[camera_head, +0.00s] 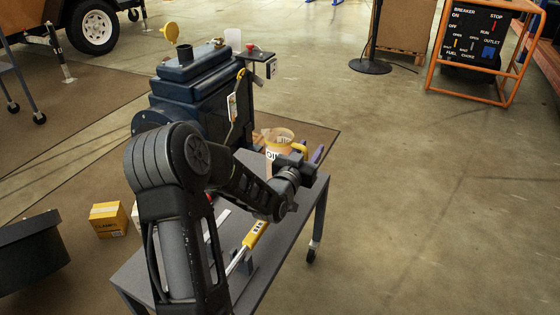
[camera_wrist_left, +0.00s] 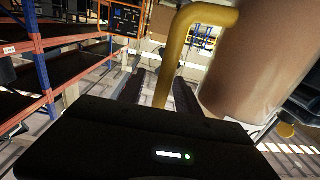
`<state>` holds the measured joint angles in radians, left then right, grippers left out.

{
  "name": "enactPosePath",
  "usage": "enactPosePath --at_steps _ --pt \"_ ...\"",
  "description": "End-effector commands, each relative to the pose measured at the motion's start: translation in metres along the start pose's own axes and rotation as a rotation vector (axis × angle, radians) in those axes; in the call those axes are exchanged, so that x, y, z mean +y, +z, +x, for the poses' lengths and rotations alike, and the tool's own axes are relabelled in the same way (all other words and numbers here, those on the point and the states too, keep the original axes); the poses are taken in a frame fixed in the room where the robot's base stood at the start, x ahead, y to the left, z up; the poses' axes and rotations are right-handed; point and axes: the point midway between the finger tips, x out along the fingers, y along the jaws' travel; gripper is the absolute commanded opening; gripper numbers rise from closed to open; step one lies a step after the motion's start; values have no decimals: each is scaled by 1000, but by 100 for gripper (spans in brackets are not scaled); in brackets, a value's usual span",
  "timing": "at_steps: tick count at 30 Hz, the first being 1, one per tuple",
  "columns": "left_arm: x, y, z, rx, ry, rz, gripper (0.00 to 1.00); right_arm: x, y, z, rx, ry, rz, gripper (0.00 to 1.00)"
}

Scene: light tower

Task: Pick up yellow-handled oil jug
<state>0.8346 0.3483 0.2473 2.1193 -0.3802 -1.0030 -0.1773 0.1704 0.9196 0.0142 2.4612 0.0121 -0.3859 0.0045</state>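The oil jug (camera_head: 272,152) is a pale, open-topped can with a yellow rim and yellow handle, standing on the grey cart (camera_head: 262,285). My left arm reaches across the cart, and my left gripper (camera_head: 297,164) is at the jug's handle side. It hides the jug's lower part. In the left wrist view the yellow handle (camera_wrist_left: 168,62) runs upright between the two dark, spread fingers, and the brown jug body (camera_wrist_left: 262,70) is to the right. The left gripper looks open around the handle; finger contact cannot be told. My right gripper is not in view.
A yellow-handled tool (camera_head: 256,234) lies on the cart. A yellow box (camera_head: 108,218) is on the floor at left. An orange-framed control panel (camera_head: 478,38) is far right; the right floor is clear.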

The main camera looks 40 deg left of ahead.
Motion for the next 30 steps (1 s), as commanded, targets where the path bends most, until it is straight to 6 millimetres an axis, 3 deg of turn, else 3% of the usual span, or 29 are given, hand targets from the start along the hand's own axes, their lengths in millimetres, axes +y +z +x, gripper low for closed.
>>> enactPosePath --at_steps 5,20,30 --pt "0 0 0 0 0 0 40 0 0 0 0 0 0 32" --pt "0 0 0 0 0 0 0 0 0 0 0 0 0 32" --pt "0 0 0 0 0 0 0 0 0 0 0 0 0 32"
